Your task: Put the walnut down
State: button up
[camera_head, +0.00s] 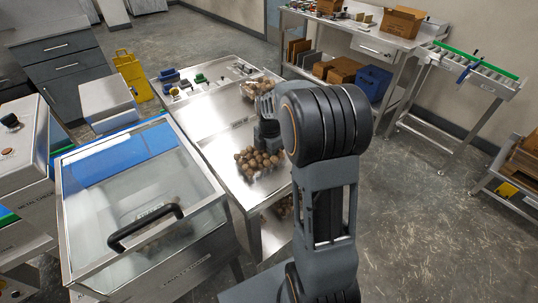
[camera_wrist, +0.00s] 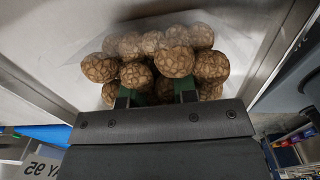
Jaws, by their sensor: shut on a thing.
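A heap of brown walnuts (camera_head: 258,162) lies in a clear clamshell tray on the steel table, and the walnuts also fill the middle of the wrist view (camera_wrist: 174,61). My gripper (camera_head: 267,138) is low over this heap, its fingertips down among or just above the nuts. In the wrist view my gripper (camera_wrist: 155,95) shows two dark green fingers, shut on a walnut (camera_wrist: 163,88) that is mostly hidden by the fingers and other nuts. I cannot tell whether the held walnut touches the others.
A second clear tray (camera_head: 262,88) with walnuts stands farther back on the steel table (camera_head: 205,115). A glass-lidded machine (camera_head: 120,215) with a black handle stands close on the left. Small coloured items lie at the table's far end. A workbench (camera_head: 350,38) stands behind.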

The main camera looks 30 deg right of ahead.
jog(key=shift+f, duration=0.45)
jog(key=shift+f, duration=0.15)
jog(key=o, duration=0.9)
